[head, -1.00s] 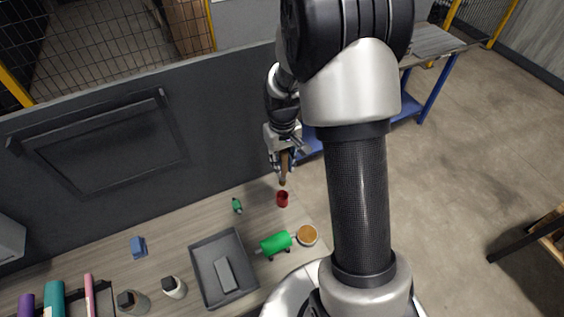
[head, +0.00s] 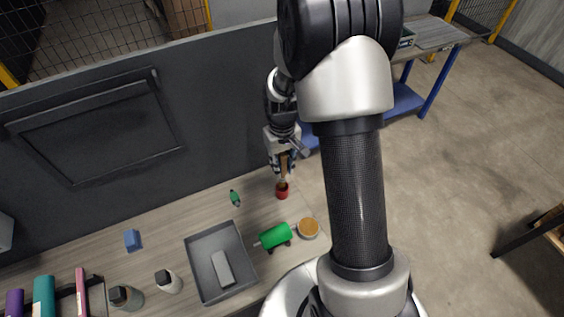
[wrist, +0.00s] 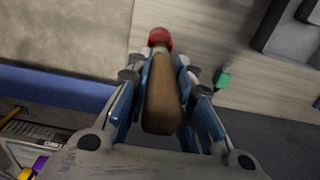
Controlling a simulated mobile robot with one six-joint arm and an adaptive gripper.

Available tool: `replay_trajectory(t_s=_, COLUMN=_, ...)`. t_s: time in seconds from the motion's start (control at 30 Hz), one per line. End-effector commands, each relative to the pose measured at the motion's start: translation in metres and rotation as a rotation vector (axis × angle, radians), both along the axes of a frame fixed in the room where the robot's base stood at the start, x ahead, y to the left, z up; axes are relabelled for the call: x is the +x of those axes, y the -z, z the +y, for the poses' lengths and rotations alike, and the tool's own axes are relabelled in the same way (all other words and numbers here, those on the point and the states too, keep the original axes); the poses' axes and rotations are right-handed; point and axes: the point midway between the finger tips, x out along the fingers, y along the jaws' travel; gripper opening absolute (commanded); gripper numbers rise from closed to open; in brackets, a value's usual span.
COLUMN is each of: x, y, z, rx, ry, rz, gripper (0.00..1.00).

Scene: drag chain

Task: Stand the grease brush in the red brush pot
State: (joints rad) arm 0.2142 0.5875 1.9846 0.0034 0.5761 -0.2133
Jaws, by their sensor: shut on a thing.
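The grease brush (head: 283,168) has a brown wooden handle and hangs roughly upright in my gripper (head: 282,166). In the wrist view, the handle (wrist: 162,95) lies between the two fingers (wrist: 163,82), which are shut on it. The red brush pot (head: 282,192) stands on the bench directly under the gripper. The brush's lower end meets the pot's mouth in the head view; how deep it sits inside I cannot tell. In the wrist view the pot (wrist: 160,37) shows beyond the far end of the brush, partly hidden by it.
A small green object (head: 235,198) lies left of the pot. A grey tray (head: 193,262) holds a grey block. A blue block (head: 132,240) and bottles are farther left. A dark wall panel rises behind.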

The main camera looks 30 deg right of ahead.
Motion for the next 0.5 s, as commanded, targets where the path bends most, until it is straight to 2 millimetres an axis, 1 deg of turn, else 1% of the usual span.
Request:
replay_trajectory(t_s=0.03, x=0.0, y=0.006, z=0.0, rx=0.0, ry=0.0, rz=0.001, gripper=0.0)
replay_trajectory(t_s=0.5, x=0.0, y=0.038, z=0.0, rx=0.0, ry=0.0, rz=0.0, gripper=0.0)
